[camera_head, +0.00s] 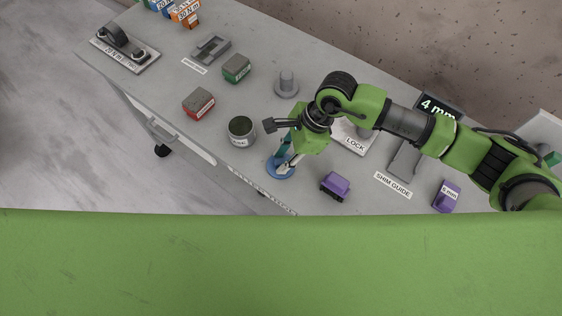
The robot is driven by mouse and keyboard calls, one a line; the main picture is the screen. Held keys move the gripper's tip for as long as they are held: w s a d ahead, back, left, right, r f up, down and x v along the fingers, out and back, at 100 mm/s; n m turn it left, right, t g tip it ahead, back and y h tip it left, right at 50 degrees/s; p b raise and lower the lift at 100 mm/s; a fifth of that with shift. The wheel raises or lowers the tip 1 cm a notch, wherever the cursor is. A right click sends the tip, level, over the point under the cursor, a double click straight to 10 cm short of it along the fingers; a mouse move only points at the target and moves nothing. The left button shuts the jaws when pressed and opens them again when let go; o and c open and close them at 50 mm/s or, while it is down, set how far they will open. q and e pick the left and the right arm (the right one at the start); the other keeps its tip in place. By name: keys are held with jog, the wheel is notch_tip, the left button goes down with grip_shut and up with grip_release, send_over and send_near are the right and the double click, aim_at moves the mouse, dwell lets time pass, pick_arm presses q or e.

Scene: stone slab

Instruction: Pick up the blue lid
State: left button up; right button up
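The blue lid (275,171) is a round blue disc lying on the grey stone slab, near its front edge and below the dark round tin. My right gripper (282,167) reaches down over the lid from the upper right. My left gripper is not in view.
The open tin (241,131) stands to the left of the lid. A purple block (335,186) lies to the right. Red (199,103) and green (236,68) blocks and a grey peg base (286,86) stand farther back. A label reads SHIM GUIDE (393,184).

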grip_shut()
jog(key=shift+r, duration=0.1)
